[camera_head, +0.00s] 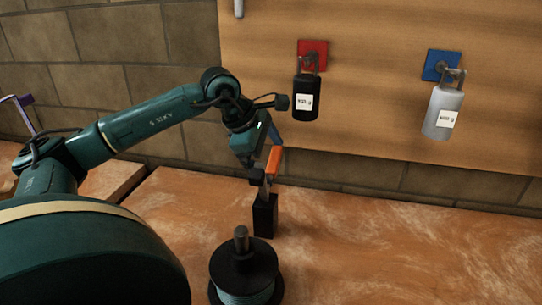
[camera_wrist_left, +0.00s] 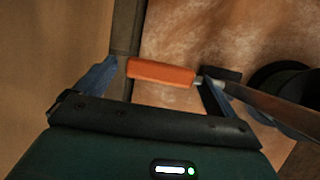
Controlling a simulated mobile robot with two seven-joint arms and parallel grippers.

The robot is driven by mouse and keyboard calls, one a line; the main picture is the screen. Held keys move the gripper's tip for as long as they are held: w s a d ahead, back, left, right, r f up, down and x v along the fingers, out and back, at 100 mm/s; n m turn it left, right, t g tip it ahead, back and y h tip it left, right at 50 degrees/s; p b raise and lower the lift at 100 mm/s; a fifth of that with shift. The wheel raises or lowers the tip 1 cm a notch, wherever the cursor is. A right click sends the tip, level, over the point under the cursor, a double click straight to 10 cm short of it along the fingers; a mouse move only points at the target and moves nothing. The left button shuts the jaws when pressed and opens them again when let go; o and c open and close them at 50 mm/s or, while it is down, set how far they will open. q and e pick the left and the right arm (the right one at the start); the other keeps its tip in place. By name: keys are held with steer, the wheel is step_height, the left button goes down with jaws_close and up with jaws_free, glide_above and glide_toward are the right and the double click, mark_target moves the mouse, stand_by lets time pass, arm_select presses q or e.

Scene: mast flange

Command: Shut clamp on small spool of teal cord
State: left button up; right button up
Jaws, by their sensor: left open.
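The small spool (camera_head: 246,257) stands on the table with a black top flange and a peg, and a band of teal cord shows below. Just behind it stands the clamp's black block (camera_head: 265,216). The clamp's orange handle (camera_head: 274,160) points upward above the block. The handle also shows in the left wrist view (camera_wrist_left: 162,72), with a metal bar running right from it toward dark round shapes. My left gripper (camera_head: 267,152) is open at the handle. In the wrist view the handle lies between its blue fingers; contact is unclear. My right gripper is not in view.
On the wooden board (camera_head: 385,110) hang a black weight (camera_head: 306,85) from a red plate and a grey weight (camera_head: 437,122) from a blue plate. The brown table (camera_head: 400,245) is clear right of the spool. A purple item (camera_head: 22,110) shows at far left.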

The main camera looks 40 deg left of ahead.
arm_select(q)
steer(key=shift+w+d+f, duration=0.1)
steer(key=shift+w+f, duration=0.1)
steer(key=shift+f, duration=0.25)
steer(key=c, duration=1.4)
